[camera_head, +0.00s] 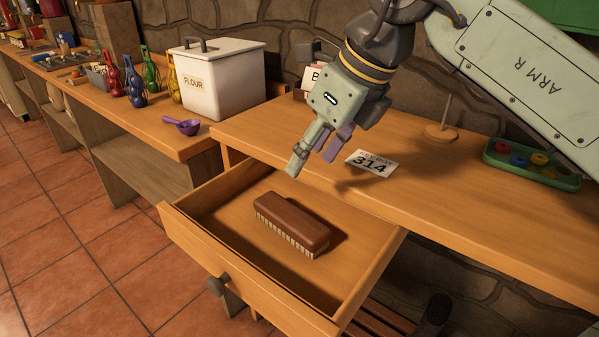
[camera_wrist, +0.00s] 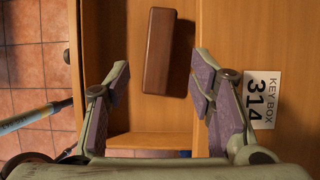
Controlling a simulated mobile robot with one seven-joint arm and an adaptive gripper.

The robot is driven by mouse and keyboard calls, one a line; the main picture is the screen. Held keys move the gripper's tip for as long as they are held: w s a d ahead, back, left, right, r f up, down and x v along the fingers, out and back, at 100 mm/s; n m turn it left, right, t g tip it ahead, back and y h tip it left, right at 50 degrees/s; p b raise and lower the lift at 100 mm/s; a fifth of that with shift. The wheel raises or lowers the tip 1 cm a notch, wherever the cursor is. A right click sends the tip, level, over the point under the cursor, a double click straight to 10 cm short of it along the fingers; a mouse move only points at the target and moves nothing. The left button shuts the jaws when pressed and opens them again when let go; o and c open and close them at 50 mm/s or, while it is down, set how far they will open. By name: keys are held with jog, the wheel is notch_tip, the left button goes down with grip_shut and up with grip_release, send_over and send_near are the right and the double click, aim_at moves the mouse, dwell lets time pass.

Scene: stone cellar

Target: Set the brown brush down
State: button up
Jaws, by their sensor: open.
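The brown brush (camera_head: 292,224) lies bristles down inside the open wooden drawer (camera_head: 240,280), on its floor. In the wrist view the brush (camera_wrist: 158,50) shows from above, beyond the fingertips and apart from them. My gripper (camera_head: 315,160) is above the drawer's back part, near the table's front edge, higher than the brush. In the wrist view my gripper (camera_wrist: 160,75) has its fingers wide apart, with nothing between them.
A "KEY BOX 314" card (camera_head: 371,163) lies on the table (camera_head: 430,205) near the gripper. A green tray (camera_head: 530,165) with coloured rings and a peg stand (camera_head: 441,130) are to the right. A flour box (camera_head: 220,85) and purple scoop (camera_head: 183,126) stand left.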

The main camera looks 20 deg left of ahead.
jog(key=shift+v, duration=1.45)
